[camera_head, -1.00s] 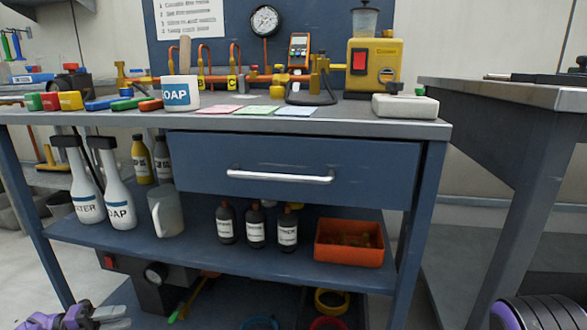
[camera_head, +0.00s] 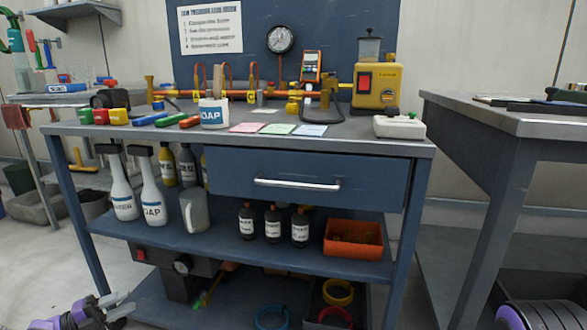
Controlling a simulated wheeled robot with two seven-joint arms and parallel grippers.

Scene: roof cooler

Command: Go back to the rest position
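My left gripper (camera_head: 121,305) shows at the bottom left corner of the head view, purple and grey. Its two fingers stand apart with nothing between them, over the floor and clear of the workbench. My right gripper is not in view; only a purple and dark part of my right arm shows at the bottom right corner. The blue workbench (camera_head: 105,213) with a closed drawer (camera_head: 310,170) stands in front of me.
The bench top holds a SOAP mug (camera_head: 214,113), coloured cards and a yellow device (camera_head: 377,85). Its shelf holds bottles, a grey pitcher (camera_head: 195,211) and an orange bin (camera_head: 354,239). Another table (camera_head: 510,120) stands close at right. Floor (camera_head: 45,265) is open at left.

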